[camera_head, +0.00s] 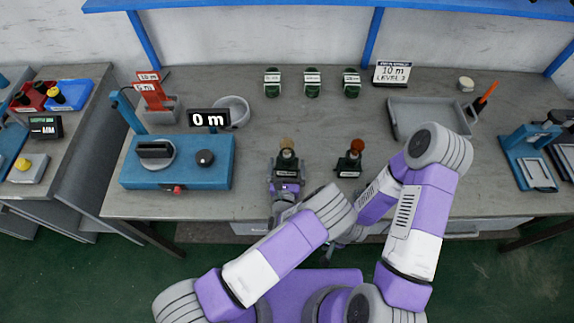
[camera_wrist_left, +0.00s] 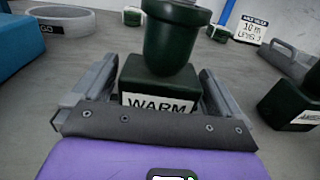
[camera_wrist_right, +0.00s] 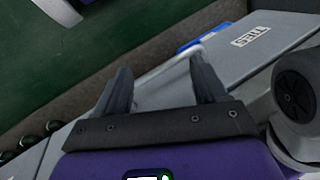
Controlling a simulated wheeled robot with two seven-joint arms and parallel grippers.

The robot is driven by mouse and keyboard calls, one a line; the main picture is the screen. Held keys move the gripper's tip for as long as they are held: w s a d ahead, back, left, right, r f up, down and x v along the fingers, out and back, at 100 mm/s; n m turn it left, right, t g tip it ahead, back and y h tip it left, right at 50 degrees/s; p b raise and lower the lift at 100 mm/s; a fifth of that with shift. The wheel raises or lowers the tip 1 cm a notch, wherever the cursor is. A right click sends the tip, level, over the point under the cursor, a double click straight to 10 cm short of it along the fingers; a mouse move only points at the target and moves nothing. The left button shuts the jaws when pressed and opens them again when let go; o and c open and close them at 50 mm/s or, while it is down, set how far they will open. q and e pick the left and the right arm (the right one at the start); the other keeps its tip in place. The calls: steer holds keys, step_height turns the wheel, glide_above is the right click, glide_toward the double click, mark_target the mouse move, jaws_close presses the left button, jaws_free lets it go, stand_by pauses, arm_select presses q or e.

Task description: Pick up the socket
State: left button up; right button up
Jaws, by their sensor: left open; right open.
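A dark green block labelled "WARM" (camera_wrist_left: 158,98) carries a round dark green cup-shaped piece (camera_wrist_left: 172,38). In the head view this piece has a tan top (camera_head: 287,145). I cannot tell for sure which part is the socket. My left gripper (camera_head: 286,187) is open, with a finger on either side of the block; contact is unclear. A similar dark green piece with a red-brown top (camera_head: 357,146) stands to the right. My right gripper (camera_wrist_right: 160,75) is open and empty near the table's front edge, partly hidden by my arm in the head view.
Several green labelled containers (camera_head: 312,84) stand at the back. A grey tray (camera_head: 398,122) is at the right, partly behind my right arm. A blue machine (camera_head: 215,175) and a round grey dish (camera_head: 235,108) are at the left.

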mark_target(287, 154)
arm_select(q)
steer(key=shift+w, duration=0.35)
steer(key=c, duration=1)
steer(key=shift+o, duration=0.2)
step_height(287, 154, up, 10)
steer(key=shift+r+p, duration=0.1)
steer(key=shift+p, duration=1.15)
steer(key=o, duration=0.5)
steer(key=c, duration=0.4)
